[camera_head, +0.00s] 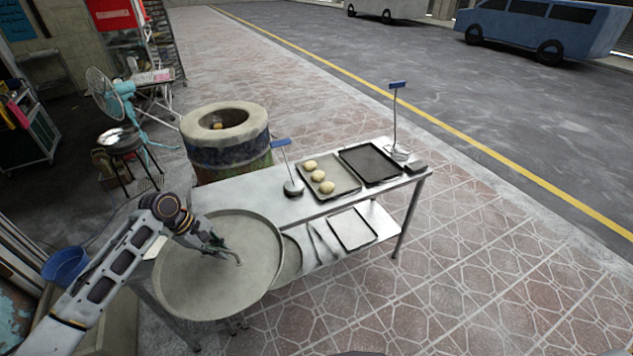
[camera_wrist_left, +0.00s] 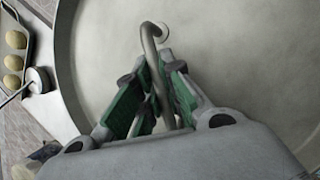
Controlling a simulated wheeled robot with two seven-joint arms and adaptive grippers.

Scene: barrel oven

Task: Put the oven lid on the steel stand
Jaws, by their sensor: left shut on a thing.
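The oven lid (camera_head: 250,285) is a large round grey disc with a raised rim and a bent metal handle. In the head view it covers the left end of the steel table. My left gripper (camera_head: 222,251) is over the middle of the lid, shut on its handle (camera_wrist_left: 153,42), as the left wrist view (camera_wrist_left: 155,95) also shows. I cannot tell whether the lid touches anything below it. The barrel oven (camera_head: 228,152) stands behind the table with its round mouth open. I cannot make out the steel stand for certain. My right gripper is not in view.
A fan (camera_head: 105,95) and a black stand with a metal bowl (camera_head: 120,139) are at left.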

